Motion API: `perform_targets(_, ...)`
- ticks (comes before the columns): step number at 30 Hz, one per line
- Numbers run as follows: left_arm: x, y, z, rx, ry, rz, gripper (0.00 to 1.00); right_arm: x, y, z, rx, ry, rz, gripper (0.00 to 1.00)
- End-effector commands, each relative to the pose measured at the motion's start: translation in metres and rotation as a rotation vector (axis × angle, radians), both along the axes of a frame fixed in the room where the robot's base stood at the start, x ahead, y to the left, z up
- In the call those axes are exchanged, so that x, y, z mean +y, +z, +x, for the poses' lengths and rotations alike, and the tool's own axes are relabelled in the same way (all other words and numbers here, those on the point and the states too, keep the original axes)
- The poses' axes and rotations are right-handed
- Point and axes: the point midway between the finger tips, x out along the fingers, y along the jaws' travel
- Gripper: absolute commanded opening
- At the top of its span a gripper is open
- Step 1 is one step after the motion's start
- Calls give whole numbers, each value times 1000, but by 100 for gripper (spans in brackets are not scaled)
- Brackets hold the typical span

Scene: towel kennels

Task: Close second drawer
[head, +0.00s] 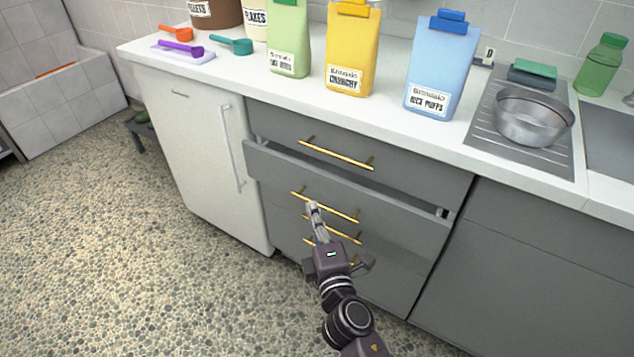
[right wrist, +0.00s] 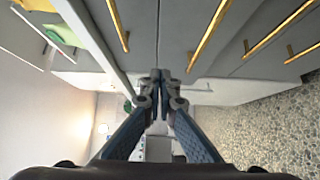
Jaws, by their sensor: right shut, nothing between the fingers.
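The second drawer (head: 395,222) is grey with a gold bar handle (head: 325,207). It stands pulled out part way, and a dark gap shows above its front. My right gripper (head: 313,207) is shut and empty, with its fingertips at the second drawer's handle in the head view; whether they touch it I cannot tell. In the right wrist view the closed fingertips (right wrist: 160,80) point toward the drawer fronts, and a long gold handle (right wrist: 208,37) shows just right of them. My left gripper is not in view.
The top drawer (head: 410,172) and the lower drawers look shut. A white fridge (head: 190,150) stands left of the drawers. On the worktop are green (head: 289,38), yellow (head: 352,50) and blue (head: 440,65) bags and a metal bowl (head: 532,118). The pebbled floor (head: 120,260) at left is clear.

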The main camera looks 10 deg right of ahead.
Motion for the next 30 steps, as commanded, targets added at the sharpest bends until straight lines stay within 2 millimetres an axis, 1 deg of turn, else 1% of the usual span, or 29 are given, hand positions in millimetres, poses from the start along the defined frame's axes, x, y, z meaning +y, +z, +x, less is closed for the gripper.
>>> perform_targets(1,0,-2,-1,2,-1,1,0,1,2,11,-2,-1,-1,0)
perform_targets(7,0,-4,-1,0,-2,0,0,5,1,47,-2,-2,0,0)
perform_targets(10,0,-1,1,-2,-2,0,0,7,1,63,-1,-2,0,0)
perform_targets(11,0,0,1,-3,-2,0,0,4,1,67,-1,-3,-1,0)
perform_targets(12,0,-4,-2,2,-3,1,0,-2,1,72,0,-2,-2,0)
perform_targets(15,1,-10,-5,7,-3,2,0,-10,1,82,0,-2,-2,0)
perform_targets(21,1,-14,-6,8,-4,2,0,-18,0,92,1,-2,2,0)
perform_targets(30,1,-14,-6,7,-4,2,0,-18,0,93,1,-2,2,0)
